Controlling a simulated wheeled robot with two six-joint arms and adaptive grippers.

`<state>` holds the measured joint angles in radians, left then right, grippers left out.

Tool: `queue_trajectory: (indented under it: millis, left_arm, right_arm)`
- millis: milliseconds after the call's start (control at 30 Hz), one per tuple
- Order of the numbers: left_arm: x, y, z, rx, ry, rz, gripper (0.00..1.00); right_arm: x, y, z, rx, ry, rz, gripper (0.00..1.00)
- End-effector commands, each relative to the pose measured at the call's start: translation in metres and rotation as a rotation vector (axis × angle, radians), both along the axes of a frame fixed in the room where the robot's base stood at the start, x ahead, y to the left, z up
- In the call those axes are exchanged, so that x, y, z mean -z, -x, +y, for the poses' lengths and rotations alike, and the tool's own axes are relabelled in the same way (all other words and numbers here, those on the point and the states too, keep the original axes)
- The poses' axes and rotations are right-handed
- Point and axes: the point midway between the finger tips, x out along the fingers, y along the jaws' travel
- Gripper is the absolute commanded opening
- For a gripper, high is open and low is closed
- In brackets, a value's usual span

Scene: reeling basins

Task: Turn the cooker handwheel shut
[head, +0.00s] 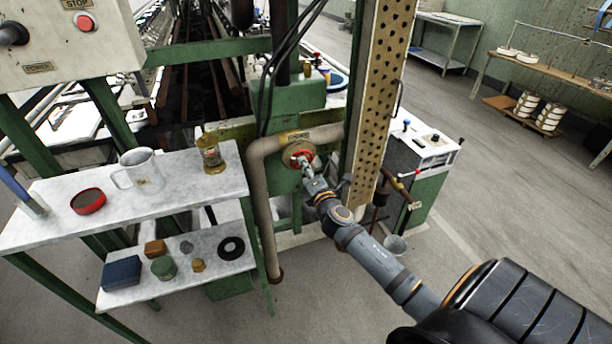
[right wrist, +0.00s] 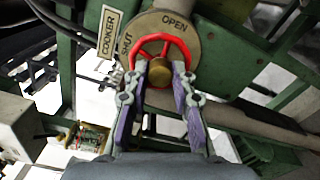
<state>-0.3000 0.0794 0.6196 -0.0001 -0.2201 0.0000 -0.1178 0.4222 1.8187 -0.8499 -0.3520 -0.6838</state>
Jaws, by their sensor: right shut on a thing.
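The red cooker handwheel (head: 300,153) sits on a round plate at the pipe's end, on the green machine frame in the middle of the head view. In the right wrist view the handwheel (right wrist: 165,37) has a brass hub, and the dial plate (right wrist: 205,55) behind it reads OPEN and SHUT. A COOKER label (right wrist: 109,32) is beside it. My right gripper (head: 307,166) is at the wheel. Its two fingers (right wrist: 160,78) are on either side of the hub at the wheel's near part, shut on the wheel. My left gripper is out of view.
A thick pipe (head: 264,205) bends down left of the wheel. A perforated post (head: 382,80) stands close on the right. A white-topped cabinet (head: 425,150) is behind my right arm.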

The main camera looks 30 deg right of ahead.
Motion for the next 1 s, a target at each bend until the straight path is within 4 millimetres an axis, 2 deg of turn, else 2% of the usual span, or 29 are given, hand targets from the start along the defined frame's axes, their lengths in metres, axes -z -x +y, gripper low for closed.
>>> queue_trajectory:
  millis: [33,100,500,633,833,867,967,1000]
  left_arm:
    - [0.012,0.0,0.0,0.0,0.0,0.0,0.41]
    - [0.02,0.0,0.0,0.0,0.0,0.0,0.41]
    - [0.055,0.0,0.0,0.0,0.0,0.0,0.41]
    - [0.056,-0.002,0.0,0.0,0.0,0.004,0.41]
    - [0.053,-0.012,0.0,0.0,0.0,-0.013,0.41]
    - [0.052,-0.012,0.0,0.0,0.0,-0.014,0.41]
    - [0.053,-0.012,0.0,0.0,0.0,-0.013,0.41]
    - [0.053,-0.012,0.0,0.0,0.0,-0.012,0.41]
  right_arm:
    - [0.006,0.0,0.0,-0.001,-0.083,-0.022,0.0]
    - [0.006,0.0,0.0,-0.001,-0.213,-0.054,0.0]
    - [0.004,0.0,0.0,0.0,-0.868,-0.207,0.0]
    - [0.002,0.0,0.0,0.001,-0.958,-0.229,0.0]
    - [0.001,0.0,0.0,0.002,-0.967,-0.23,0.0]
    - [0.001,0.0,0.0,0.003,-0.967,-0.23,0.28]
    - [0.001,0.0,0.0,0.002,-0.966,-0.229,0.41]
    - [0.001,0.0,0.0,0.001,-0.965,-0.23,0.41]
